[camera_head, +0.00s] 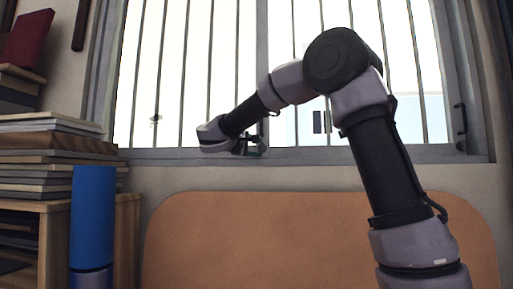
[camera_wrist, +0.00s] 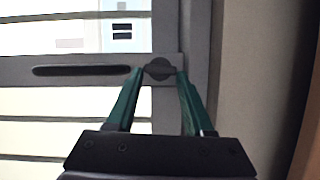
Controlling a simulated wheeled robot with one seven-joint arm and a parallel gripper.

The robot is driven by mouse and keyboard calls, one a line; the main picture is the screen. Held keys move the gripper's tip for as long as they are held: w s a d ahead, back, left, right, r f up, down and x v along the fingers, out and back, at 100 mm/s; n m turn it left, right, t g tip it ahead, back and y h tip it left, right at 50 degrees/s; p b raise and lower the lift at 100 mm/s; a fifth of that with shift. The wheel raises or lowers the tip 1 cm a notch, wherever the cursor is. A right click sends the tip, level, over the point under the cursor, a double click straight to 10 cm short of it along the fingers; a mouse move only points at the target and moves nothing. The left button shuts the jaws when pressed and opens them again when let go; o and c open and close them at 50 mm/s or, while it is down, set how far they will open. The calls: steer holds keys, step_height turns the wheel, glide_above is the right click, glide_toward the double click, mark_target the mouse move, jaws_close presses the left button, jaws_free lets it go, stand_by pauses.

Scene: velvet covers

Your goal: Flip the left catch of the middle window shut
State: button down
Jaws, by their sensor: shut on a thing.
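The barred window (camera_head: 262,60) fills the back wall in the head view, with a grey upright in its middle. My gripper (camera_head: 260,148) is at the foot of that upright, by the lower frame. In the wrist view, my gripper's green fingers (camera_wrist: 159,72) close on a small round grey catch (camera_wrist: 159,69), one fingertip on each side. The catch sits on a grey frame bar (camera_wrist: 110,78), near its end. A long dark handle or slot (camera_wrist: 80,70) lies along the same bar. The catch is too small to make out in the head view.
A dark handle (camera_head: 461,118) is on the window's right frame. Stacked books or boards (camera_head: 50,150) and a blue cylinder (camera_head: 92,215) stand at the left. A brown rounded panel (camera_head: 270,235) is below the sill. A plain wall (camera_wrist: 245,90) lies right in the wrist view.

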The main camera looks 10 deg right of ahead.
steer(key=shift+f+n, duration=0.15)
steer(key=shift+n, duration=0.35)
steer(key=shift+c, duration=1.4)
jaws_free()
